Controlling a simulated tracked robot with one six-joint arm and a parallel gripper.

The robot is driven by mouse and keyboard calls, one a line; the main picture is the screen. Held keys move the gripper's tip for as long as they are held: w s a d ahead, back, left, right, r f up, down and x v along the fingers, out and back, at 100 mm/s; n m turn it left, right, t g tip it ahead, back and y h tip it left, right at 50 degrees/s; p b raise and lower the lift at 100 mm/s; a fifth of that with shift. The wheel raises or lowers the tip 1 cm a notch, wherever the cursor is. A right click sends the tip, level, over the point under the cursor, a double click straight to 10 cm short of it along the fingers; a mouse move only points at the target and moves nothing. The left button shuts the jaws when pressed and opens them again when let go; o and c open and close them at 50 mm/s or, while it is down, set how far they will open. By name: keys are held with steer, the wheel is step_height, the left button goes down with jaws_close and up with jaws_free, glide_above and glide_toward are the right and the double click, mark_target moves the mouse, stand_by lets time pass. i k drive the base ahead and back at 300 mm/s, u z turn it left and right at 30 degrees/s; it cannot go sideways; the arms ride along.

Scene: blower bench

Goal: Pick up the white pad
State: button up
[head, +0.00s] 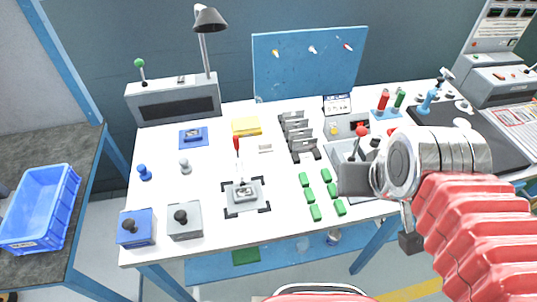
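No clearly recognisable white pad shows. A small flat whitish piece (265,148) lies on the white bench top, just below a yellow pad (246,126); it is too small to tell if it is the white pad. My gripper (354,179) is at the right of the bench, to the right of several green blocks and well right of the whitish piece.
A red-handled fixture (243,192) stands mid-bench. Green blocks (316,213) and dark grey slotted holders (298,138) lie between it and my gripper. A lamp (206,45) stands at the back left. A blue crate (40,215) is on the left side table.

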mark_target(264, 146)
steer(key=k, duration=1.5)
steer(key=u, duration=0.95)
steer(key=i, duration=1.65)
steer(key=u, duration=0.05)
